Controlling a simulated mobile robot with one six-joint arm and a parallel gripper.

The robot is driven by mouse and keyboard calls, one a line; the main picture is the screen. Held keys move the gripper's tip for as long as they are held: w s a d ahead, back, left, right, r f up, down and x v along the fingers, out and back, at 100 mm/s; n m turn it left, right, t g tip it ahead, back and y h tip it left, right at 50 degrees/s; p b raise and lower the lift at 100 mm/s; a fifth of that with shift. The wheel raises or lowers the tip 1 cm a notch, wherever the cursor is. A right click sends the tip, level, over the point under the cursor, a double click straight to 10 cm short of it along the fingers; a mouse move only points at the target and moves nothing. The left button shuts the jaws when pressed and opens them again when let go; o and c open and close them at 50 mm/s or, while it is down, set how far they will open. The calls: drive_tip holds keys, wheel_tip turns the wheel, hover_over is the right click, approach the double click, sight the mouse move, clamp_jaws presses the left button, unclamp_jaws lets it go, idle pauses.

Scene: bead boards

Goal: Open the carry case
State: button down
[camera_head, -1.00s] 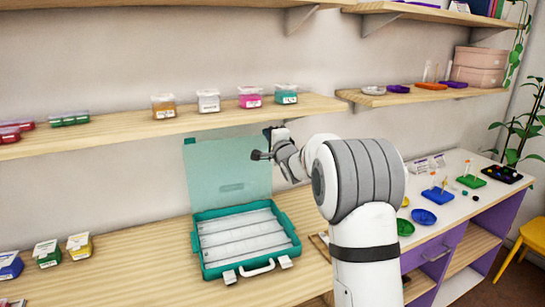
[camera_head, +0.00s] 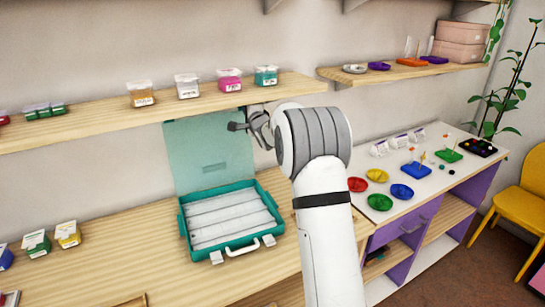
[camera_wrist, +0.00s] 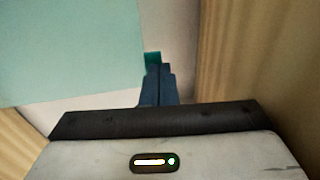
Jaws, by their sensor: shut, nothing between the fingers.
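The teal carry case (camera_head: 184,229) lies on the wooden counter with its see-through lid (camera_head: 205,155) standing up against the wall. Its tray has several pale, empty-looking lengthwise compartments, and the white handle and two latches are at the front. My gripper (camera_head: 236,127) is shut and empty, at the upper right edge of the lid. In the wrist view the shut fingers (camera_wrist: 157,82) are beside the lid's edge (camera_wrist: 75,50), close to a small darker teal corner piece. I cannot tell whether they touch it.
A wooden shelf (camera_head: 110,118) with several small lidded tubs runs just above my gripper. Small tubs (camera_head: 67,235) stand left of the case. A white table (camera_head: 425,170) with coloured dishes and bead boards is at right, near a yellow chair (camera_head: 524,205).

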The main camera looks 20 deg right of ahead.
drive_tip(key=shift+s, duration=0.1)
drive_tip(key=s+a+f+n+g, duration=0.1)
drive_tip(key=s+f+n+g, duration=0.3)
drive_tip(key=s, duration=1.4)
drive_tip(key=s+a+f+n+g+h+b, duration=0.1)
drive_tip(key=s+f+n+g, duration=0.3)
drive_tip(key=s, duration=1.5)
drive_tip(key=s+a+f+n+g+h+b, duration=0.1)
drive_tip(key=s+a+f+n+g, duration=0.2)
drive_tip(key=s, duration=1.5)
wheel_tip(320, 180, down, 2)
drive_tip(key=n+g, duration=0.4)
drive_tip(key=n, duration=0.1)
drive_tip(key=shift+s+n, duration=0.3)
drive_tip(key=shift+n, duration=0.1)
